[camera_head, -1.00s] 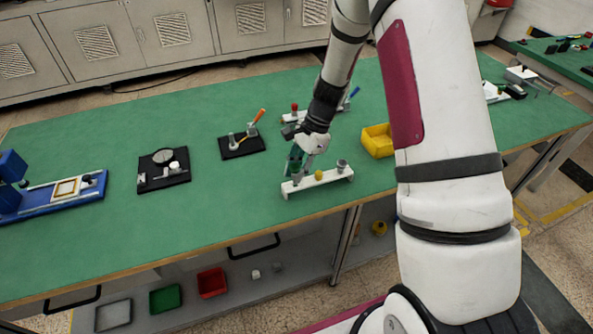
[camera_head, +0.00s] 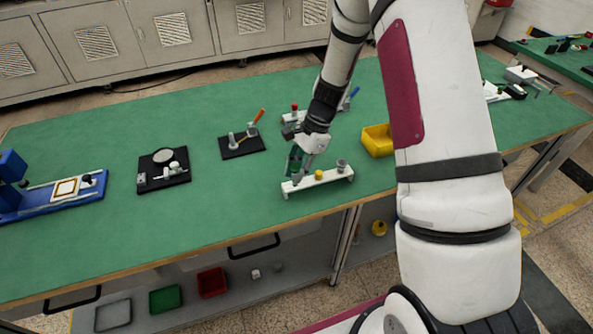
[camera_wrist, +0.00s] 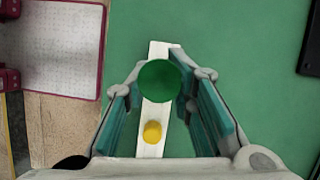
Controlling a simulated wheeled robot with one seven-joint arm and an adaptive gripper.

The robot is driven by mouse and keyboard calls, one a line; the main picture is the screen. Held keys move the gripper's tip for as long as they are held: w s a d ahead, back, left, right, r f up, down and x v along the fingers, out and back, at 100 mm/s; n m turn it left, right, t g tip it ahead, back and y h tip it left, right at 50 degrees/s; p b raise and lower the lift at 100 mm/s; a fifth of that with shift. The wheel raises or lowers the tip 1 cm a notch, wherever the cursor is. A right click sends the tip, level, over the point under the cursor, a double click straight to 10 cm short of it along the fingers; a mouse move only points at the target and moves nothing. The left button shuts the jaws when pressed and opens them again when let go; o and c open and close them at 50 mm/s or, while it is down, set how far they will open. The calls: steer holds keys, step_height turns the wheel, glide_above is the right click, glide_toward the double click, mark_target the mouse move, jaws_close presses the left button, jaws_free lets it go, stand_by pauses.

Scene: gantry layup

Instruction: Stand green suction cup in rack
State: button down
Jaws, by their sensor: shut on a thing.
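The green suction cup (camera_wrist: 159,81) shows in the wrist view as a round green disc between my fingertips. My gripper (camera_head: 297,168) is shut on it, with one teal finger pad on each side. The white rack (camera_head: 329,179) is a narrow raised bar near the table's front edge, and it also shows under the cup in the wrist view (camera_wrist: 155,112). My gripper is over the rack's left end in the head view. A yellow cup (camera_head: 319,175) and a grey cup (camera_head: 341,165) stand on the rack. The green cup's lower part is hidden, so I cannot tell whether it touches the rack.
A yellow bin (camera_head: 377,141) stands right of the rack. A black tool board (camera_head: 243,145) lies to the left. The green table (camera_head: 225,200) is clear left of the rack.

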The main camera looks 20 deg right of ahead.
steer(key=shift+f+b, duration=0.4)
steer(key=shift+f, duration=0.55)
steer(key=c, duration=1.2)
jaws_free()
steer(key=v, duration=1.2)
steer(key=shift+r, duration=0.1)
steer(key=shift+a, duration=0.1)
